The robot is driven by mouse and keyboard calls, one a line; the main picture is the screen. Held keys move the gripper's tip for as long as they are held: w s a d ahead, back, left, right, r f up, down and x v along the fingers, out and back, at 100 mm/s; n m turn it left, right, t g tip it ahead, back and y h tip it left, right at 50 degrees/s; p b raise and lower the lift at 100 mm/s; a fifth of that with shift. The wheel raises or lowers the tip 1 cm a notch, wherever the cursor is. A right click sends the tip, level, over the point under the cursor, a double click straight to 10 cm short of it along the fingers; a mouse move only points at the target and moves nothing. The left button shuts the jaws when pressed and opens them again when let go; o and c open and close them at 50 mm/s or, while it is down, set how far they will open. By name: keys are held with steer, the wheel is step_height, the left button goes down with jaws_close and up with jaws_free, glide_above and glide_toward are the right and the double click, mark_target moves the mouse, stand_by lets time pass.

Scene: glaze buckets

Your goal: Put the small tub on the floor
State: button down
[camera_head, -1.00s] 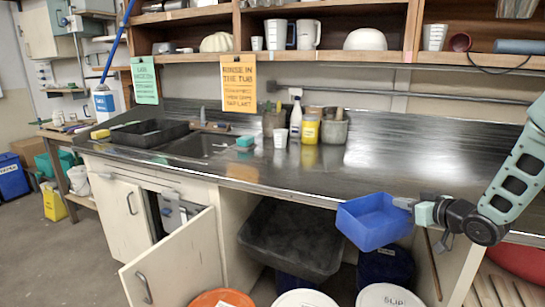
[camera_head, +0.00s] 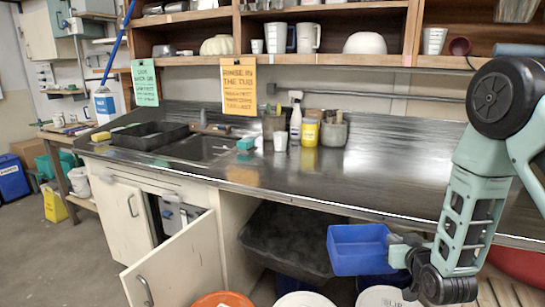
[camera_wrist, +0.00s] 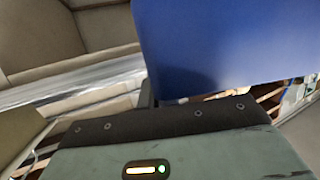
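The small tub (camera_head: 357,252) is a blue rectangular tub in the head view, held in the air in front of the counter edge, above the buckets. My gripper (camera_head: 393,250) is at its right side, with the fingers shut on the tub's right wall; the fingertips are partly hidden by it. In the wrist view the blue tub (camera_wrist: 230,50) fills the upper right, just past my gripper's dark front edge. The floor (camera_head: 75,262) shows bare at the lower left of the head view.
A large black tub (camera_head: 290,238) sits under the counter (camera_head: 200,165). An orange bucket (camera_head: 222,299) and white-lidded buckets (camera_head: 305,299) stand at the bottom edge, below the blue tub. A cabinet door (camera_head: 175,262) stands open at left. The floor left of it is clear.

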steer(key=s+f, duration=0.5)
steer(key=f, duration=0.5)
steer(key=v, duration=0.5)
steer(key=shift+s+r, duration=0.2)
steer(key=shift+r, duration=0.15)
